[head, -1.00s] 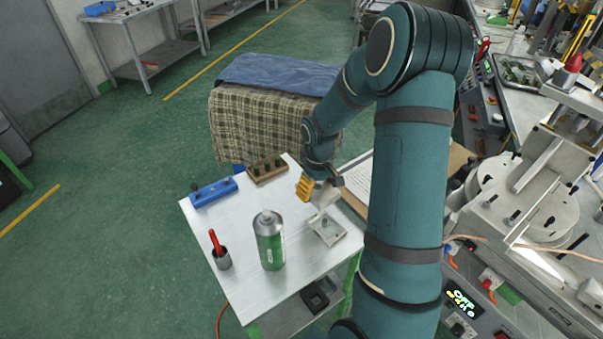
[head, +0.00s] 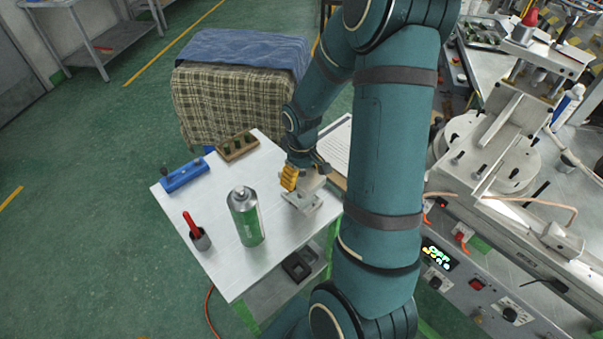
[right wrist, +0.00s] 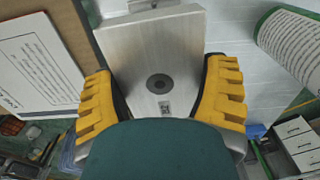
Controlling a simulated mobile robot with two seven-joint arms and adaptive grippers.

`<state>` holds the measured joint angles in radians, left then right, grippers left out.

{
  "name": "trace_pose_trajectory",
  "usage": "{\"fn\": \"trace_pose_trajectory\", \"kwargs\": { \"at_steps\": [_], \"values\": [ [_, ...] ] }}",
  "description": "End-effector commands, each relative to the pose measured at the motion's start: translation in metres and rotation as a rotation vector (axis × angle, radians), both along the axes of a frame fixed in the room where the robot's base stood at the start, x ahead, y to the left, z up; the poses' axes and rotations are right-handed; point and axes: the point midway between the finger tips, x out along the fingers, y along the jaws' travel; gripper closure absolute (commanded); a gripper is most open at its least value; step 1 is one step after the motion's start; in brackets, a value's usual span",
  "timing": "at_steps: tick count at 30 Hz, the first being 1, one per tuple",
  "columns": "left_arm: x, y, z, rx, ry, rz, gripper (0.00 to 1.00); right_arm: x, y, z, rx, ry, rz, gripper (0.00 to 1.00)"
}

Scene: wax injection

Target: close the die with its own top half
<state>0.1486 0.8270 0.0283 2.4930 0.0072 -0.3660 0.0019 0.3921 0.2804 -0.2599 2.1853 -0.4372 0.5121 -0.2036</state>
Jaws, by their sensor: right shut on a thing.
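My right gripper (head: 303,181) is over the right part of the small white table. Its yellow fingers are shut on the die's top half (head: 314,183), a grey metal block. In the right wrist view, the top half (right wrist: 158,45) is a pale plate with a dark round hole, held between both fingers of my right gripper (right wrist: 162,92). The die's lower half (head: 304,204) lies on the table just under the held block, partly hidden by it. Whether the two halves touch I cannot tell. My left gripper is not in view.
A machine (head: 490,160) stands to the right.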

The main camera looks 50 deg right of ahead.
Motion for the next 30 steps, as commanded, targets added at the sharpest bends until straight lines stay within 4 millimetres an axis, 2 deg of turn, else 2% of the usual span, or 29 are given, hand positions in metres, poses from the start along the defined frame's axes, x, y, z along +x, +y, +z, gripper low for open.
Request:
{"fn": "trace_pose_trajectory", "kwargs": {
  "at_steps": [16,30],
  "values": [
    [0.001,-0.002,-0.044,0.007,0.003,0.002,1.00,0.000,0.000,-0.047,0.000,0.000,0.000,0.68],
    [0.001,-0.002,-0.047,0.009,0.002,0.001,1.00,0.000,0.000,-0.051,0.000,-0.001,0.000,0.68]
  ]
}}
